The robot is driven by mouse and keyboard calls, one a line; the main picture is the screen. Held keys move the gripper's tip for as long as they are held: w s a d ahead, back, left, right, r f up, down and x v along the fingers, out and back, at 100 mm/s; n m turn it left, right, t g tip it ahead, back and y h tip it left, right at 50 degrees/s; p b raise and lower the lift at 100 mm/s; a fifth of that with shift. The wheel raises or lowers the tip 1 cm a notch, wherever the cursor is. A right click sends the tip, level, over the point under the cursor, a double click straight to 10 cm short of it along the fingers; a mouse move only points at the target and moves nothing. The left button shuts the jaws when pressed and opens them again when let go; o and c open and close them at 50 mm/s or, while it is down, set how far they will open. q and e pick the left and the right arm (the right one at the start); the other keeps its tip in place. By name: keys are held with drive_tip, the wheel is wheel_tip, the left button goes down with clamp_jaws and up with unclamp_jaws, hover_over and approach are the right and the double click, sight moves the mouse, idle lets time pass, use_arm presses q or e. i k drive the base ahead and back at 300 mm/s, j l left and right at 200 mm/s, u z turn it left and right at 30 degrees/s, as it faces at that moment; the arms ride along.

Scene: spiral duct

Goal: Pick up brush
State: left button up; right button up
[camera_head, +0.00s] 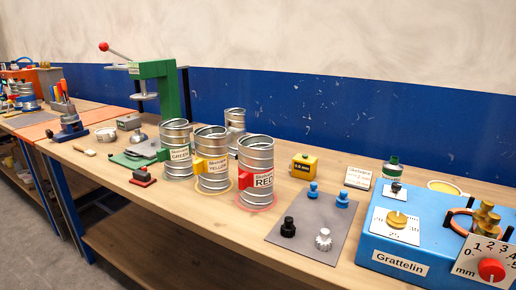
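A small tan, wooden-looking piece (84,150) lies near the front edge of the bench, left of centre; it looks like the brush, but it is too small to be sure. A red and dark block with a knob (143,177) sits farther right near the same edge; I cannot tell whether it is a brush. Neither of my grippers is in view.
The wooden bench (225,222) runs across the view. Spiral ducts labelled GREEN (177,160), YELLOW (212,172) and RED (256,185) stand mid-bench. A green press (165,90) stands behind. A grey mat (318,235) and blue Grattelin box (425,245) are at right.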

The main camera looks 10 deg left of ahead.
sight(89, 153)
drive_tip(key=i+j+z, duration=0.1)
drive_tip(key=j, duration=0.4)
drive_tip(key=i+j+z, duration=0.15)
drive_tip(key=j, duration=0.4)
drive_tip(key=j+z, duration=0.1)
drive_tip(key=j, duration=0.4)
drive_tip(key=i+j, duration=0.1)
drive_tip(key=j, duration=0.7)
drive_tip(key=i+j+z, duration=0.1)
drive_tip(key=j, duration=0.7)
drive_tip(key=i+j, duration=0.15)
drive_tip(key=j, duration=0.6)
